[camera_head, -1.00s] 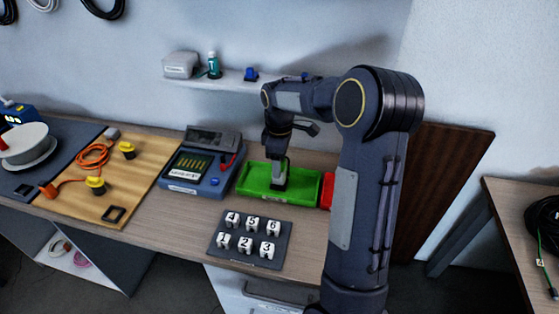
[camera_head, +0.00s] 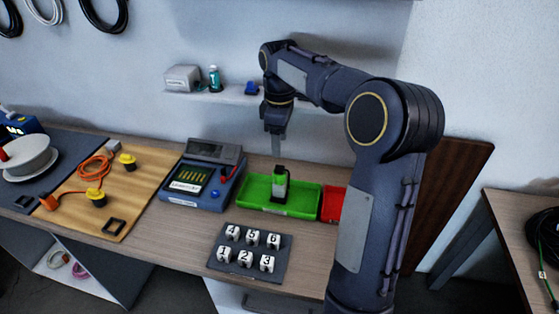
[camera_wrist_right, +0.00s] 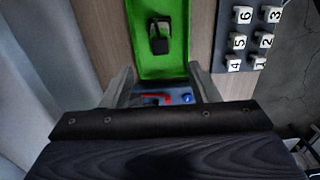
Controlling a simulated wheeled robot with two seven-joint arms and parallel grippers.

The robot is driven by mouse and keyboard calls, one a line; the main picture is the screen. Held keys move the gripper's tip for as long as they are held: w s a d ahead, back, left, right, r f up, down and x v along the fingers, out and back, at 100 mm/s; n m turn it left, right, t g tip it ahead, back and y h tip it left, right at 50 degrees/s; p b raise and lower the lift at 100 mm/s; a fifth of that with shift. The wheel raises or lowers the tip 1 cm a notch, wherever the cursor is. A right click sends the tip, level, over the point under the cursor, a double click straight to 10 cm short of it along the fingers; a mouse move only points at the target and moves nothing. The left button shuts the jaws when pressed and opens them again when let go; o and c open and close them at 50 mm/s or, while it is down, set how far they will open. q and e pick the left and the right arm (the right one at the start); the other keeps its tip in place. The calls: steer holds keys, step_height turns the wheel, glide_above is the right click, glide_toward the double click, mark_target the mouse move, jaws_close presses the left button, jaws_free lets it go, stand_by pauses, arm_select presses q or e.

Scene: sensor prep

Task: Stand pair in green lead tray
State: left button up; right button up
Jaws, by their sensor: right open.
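The green tray (camera_head: 305,199) lies on the bench right of the blue tester. A dark and pale upright piece (camera_head: 280,185) stands in it, near the middle; I cannot tell whether it is one part or two. The right wrist view also shows the piece (camera_wrist_right: 159,36) from above inside the green tray (camera_wrist_right: 172,67). My right gripper (camera_head: 276,147) is above the piece, pointing down, apart from it. In the right wrist view my right gripper (camera_wrist_right: 160,88) has its fingers spread with nothing between them. My left gripper is not in view.
A red tray (camera_head: 331,204) adjoins the green tray on the right. The blue tester (camera_head: 203,183) stands on its left. A dark block holder (camera_head: 223,262) with numbered white blocks is in front. A shelf (camera_head: 232,98) with small items is behind.

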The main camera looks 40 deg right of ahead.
steer(key=s+a+r+m+t+y, duration=0.25)
steer(key=s+a+m, duration=0.25)
steer(key=s+a, duration=0.65)
steer(key=s+a+f+m+t, duration=0.1)
steer(key=s+a+f+m, duration=0.1)
steer(key=s, duration=0.4)
steer(key=s+a+f+m+t+y, duration=0.1)
steer(key=s+a+f+m+t, duration=0.1)
steer(key=s+a+f, duration=0.3)
steer(key=shift+s+a+f+m, duration=0.25)
steer(key=shift+s+f+m, duration=0.05)
steer(key=shift+s, duration=0.15)
